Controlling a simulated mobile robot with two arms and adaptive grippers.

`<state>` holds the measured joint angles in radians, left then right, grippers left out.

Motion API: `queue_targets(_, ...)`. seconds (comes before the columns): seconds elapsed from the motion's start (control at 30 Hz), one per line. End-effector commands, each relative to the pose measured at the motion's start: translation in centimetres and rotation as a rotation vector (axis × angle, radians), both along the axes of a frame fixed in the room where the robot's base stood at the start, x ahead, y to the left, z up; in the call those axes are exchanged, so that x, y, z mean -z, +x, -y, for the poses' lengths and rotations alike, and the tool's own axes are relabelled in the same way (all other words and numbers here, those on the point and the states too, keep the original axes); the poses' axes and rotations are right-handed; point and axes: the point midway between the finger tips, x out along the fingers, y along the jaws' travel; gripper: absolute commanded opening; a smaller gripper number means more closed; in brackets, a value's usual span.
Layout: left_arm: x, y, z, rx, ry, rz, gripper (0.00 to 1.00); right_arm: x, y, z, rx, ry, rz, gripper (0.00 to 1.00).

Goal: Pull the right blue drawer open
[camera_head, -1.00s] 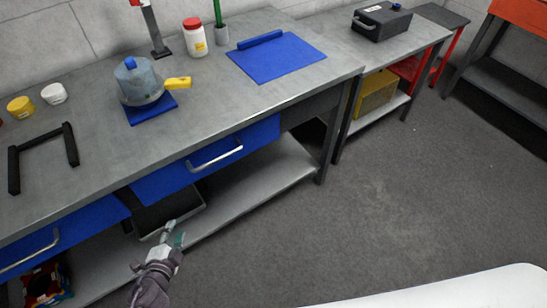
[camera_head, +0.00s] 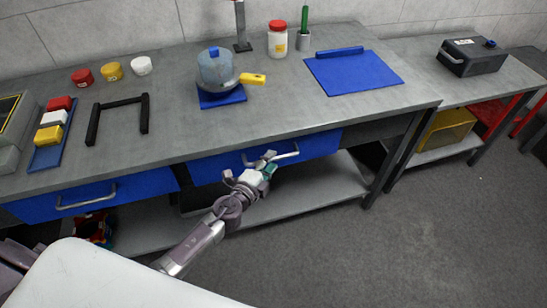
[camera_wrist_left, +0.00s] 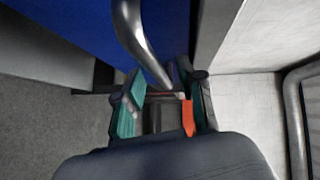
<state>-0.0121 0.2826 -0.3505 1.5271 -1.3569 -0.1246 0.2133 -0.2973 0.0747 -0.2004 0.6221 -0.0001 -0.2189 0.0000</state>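The right blue drawer (camera_head: 318,146) sits under the front edge of the grey workbench (camera_head: 215,128) and looks closed. Its curved metal handle (camera_head: 285,156) is partly hidden by my left gripper (camera_head: 265,165). In the left wrist view the blue drawer front (camera_wrist_left: 75,25) fills the top left, and the handle (camera_wrist_left: 138,38) runs down to the space between the fingers of my left gripper (camera_wrist_left: 165,100). The teal-padded fingers are apart, one on each side of the handle's far end. I cannot tell whether they touch it. My right gripper is not in view.
The left blue drawer (camera_head: 140,190) has a similar handle. A lower shelf (camera_head: 325,185) runs beneath the drawers. On the bench stand a blue-lidded pot (camera_head: 214,72), a black frame (camera_head: 118,115) and a blue mat (camera_head: 355,72). The floor in front is free.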

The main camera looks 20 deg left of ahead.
Motion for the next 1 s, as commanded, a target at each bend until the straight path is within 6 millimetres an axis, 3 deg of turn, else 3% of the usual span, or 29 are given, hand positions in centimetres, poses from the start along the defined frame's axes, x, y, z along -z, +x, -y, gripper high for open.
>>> queue_targets(0.2,0.3,2.0,0.5,0.001,-0.001,0.000,0.39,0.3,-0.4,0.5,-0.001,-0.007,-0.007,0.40)
queue_targets(0.5,0.4,2.2,0.5,0.001,-0.001,-0.001,0.39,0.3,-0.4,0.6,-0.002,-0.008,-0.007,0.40)
queue_targets(0.53,0.4,2.2,0.5,0.001,-0.001,-0.001,0.38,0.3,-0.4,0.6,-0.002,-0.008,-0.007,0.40)
queue_targets(0.77,0.4,2.1,0.5,0.001,-0.001,-0.001,0.00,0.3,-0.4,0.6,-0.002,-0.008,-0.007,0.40)
queue_targets(1.0,0.4,2.1,0.5,0.001,-0.001,-0.001,0.00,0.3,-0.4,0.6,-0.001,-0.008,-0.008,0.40)
